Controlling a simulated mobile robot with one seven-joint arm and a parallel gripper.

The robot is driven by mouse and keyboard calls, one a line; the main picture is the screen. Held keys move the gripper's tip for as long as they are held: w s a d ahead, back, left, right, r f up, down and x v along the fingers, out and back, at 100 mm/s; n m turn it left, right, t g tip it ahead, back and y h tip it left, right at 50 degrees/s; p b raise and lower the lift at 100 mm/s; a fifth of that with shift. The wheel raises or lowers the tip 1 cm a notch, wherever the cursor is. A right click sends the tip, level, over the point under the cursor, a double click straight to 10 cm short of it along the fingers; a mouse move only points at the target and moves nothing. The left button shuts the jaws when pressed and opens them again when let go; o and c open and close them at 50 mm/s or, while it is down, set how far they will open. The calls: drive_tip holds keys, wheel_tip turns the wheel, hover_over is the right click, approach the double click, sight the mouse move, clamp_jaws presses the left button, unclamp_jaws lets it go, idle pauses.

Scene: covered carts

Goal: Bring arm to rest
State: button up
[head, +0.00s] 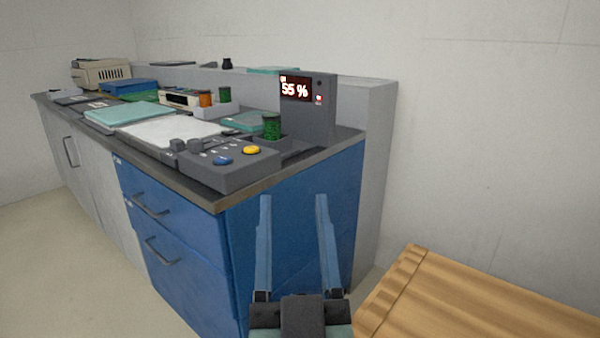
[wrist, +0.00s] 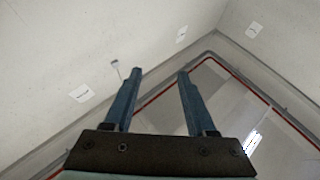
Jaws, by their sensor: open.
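My gripper (head: 294,200) is open and empty. In the head view its two blue-grey fingers point up in front of the blue end of the counter, below the worktop edge. Nothing is between the fingers. In the wrist view the gripper (wrist: 160,74) shows against pale walls and a ceiling area with a red line along its edge. The rest of my arm is mostly out of view.
A counter with blue drawers (head: 180,250) stands ahead. On it are a grey control panel (head: 225,168), a display unit (head: 310,115) reading 55 %, and a green jar (head: 271,127). A wooden slatted surface (head: 480,305) is at lower right. Floor (head: 60,260) is clear at left.

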drive_tip(key=s+r+t+h+p, duration=0.15)
drive_tip(key=s+r, duration=0.25)
drive_tip(key=r, duration=0.8)
drive_tip(key=s+r+t+p, duration=0.15)
drive_tip(key=s+r, duration=0.25)
drive_tip(key=r, duration=0.8)
wheel_tip(320, 180, up, 36)
drive_tip(key=p, duration=3.6)
drive_tip(key=shift+w+d, duration=0.2)
drive_tip(key=shift+w, duration=0.25)
